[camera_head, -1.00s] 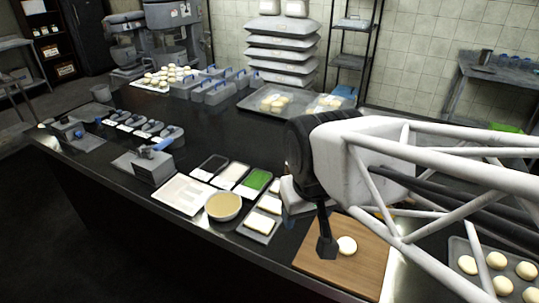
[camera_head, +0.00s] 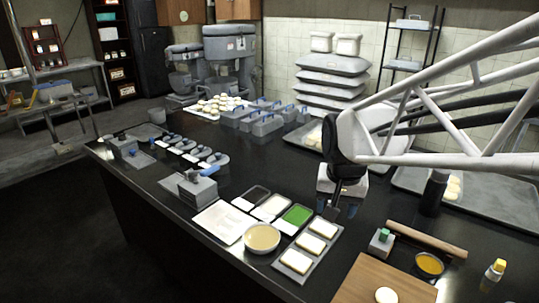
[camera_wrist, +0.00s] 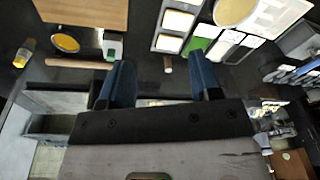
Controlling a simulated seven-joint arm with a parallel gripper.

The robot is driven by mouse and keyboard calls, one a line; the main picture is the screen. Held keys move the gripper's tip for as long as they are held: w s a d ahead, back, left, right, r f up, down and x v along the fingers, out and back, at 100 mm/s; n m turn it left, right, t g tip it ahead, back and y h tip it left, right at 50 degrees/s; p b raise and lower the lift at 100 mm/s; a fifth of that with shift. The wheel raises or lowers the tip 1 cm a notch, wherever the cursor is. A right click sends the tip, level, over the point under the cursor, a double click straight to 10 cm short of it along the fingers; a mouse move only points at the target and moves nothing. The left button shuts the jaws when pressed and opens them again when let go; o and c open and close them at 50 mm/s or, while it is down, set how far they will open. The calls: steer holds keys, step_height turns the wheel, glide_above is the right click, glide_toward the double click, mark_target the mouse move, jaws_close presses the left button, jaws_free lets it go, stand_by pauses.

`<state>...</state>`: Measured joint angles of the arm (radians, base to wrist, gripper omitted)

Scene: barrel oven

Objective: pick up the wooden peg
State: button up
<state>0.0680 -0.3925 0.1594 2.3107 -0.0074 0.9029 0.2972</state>
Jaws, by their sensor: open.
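In the head view my gripper (camera_head: 335,208) points down above the counter, near the far end of the tray of pale slabs (camera_head: 306,262). The peg is not clearly seen in the head view; my gripper may hide it.
A rolling pin (camera_head: 425,240), a dark bottle (camera_head: 433,192), a small green-topped box (camera_head: 381,242) and a bowl of yellow liquid (camera_head: 429,265) stand to the right. A wooden board (camera_head: 372,284) with dough lies in front. A batter bowl (camera_head: 262,238) is at left.

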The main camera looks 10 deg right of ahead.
steer(key=w+d+f+m, duration=0.3)
steer(key=w+f, duration=0.3)
steer(key=w, duration=0.3)
steer(key=w+d+f+m+g, duration=0.1)
steer(key=w+d+f, duration=0.3)
steer(key=w, duration=0.6)
steer(key=w+d+f+m, duration=0.4)
steer(key=w+f, duration=0.3)
steer(key=w, duration=0.3)
steer(key=shift+w+d+f+m+g, duration=0.1)
steer(key=shift+d+f+m+g, duration=0.2)
steer(key=shift+d+f+g, duration=0.1)
steer(key=shift+w+d+f, duration=0.1)
steer(key=shift+w+f, duration=0.2)
steer(key=shift+f, duration=1.3)
steer(key=shift+f, duration=2.6)
